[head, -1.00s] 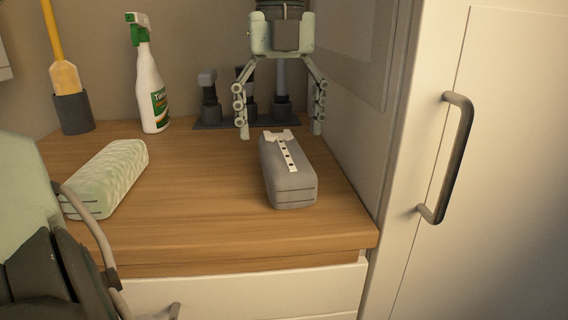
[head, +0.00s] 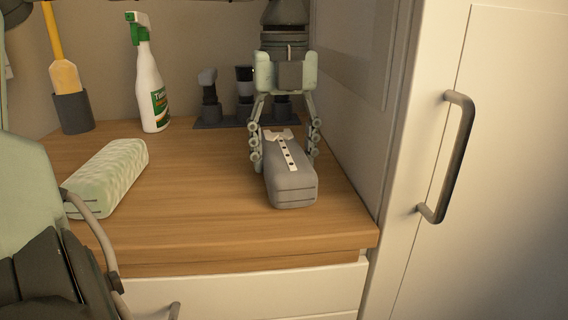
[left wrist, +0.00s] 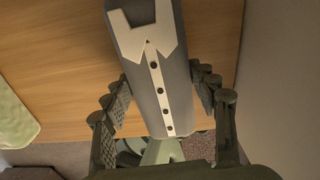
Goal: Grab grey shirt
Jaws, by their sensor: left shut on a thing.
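The grey shirt (head: 290,185) is folded into a long block with a white collar and a buttoned white strip. It lies on the wooden top near the right end, its collar end towards the wall. My left gripper (head: 284,163) is shut on its far part, one finger along each side. In the left wrist view the grey shirt (left wrist: 155,75) lies between the two fingers (left wrist: 158,88). I see no gap under the shirt in the head view. My right gripper is not in view.
A pale green folded cloth (head: 107,177) lies left on the wooden top (head: 200,215). A spray bottle (head: 149,85), a brush in a dark holder (head: 73,112) and a dark rack (head: 210,122) stand behind. A white cabinet door (head: 500,180) with a handle (head: 460,155) closes the right side.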

